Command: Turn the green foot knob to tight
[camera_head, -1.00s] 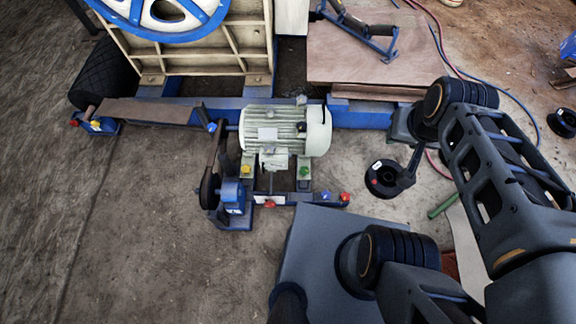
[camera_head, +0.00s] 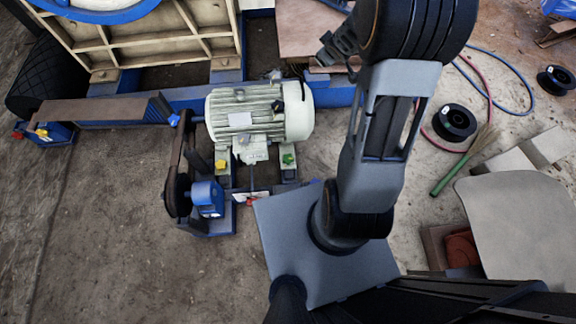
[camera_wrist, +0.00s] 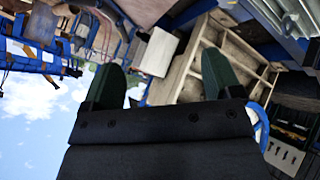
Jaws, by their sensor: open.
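The green foot knob (camera_head: 288,160) sits on the right foot rail at the front of the cream motor (camera_head: 290,110) in the head view. I cannot tell its turn position at this size. My gripper (camera_wrist: 160,75) shows in the wrist view with its two dark green fingers wide apart and nothing between them. The wrist view points toward the cream ribbed crusher frame (camera_wrist: 235,60) and sky, and the green knob does not show there. In the head view my arm rises to the right of the motor, apart from the knob.
A yellow knob (camera_head: 220,164) sits on the left foot rail. A belt guard and blue bracket (camera_head: 207,198) stand left of the motor. A black spool (camera_head: 454,122), hoses and a green-handled broom (camera_head: 447,178) lie at right. The floor at front left is clear.

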